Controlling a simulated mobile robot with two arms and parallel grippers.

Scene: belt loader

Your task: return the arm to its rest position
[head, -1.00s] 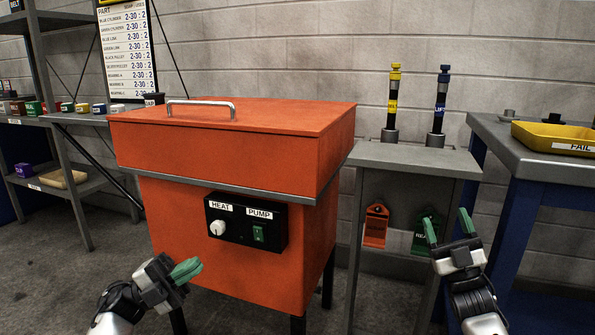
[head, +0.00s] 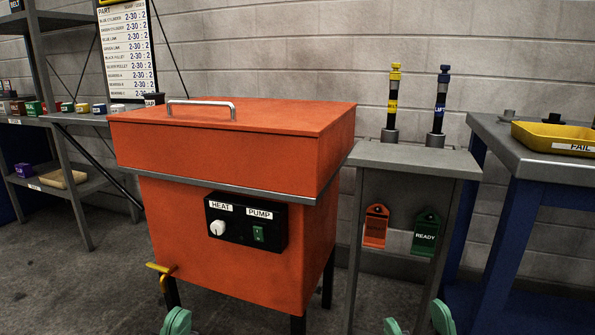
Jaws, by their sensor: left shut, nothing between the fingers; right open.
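My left gripper (head: 177,322) shows only as green fingertips at the bottom edge, below the orange machine. Its fingers are together with nothing between them. My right gripper (head: 418,322) shows at the bottom edge, right of the machine. Its two green fingertips are apart and the space between them is empty. The rest of both grippers and both arms is out of view.
The orange machine (head: 215,165) has a closed lid, a HEAT and PUMP panel (head: 245,222) and a yellow lever (head: 158,268). A grey stand (head: 410,158) holds two upright tools and orange and green tags. A blue bench (head: 490,140) bears a yellow FAIL tray (head: 545,137).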

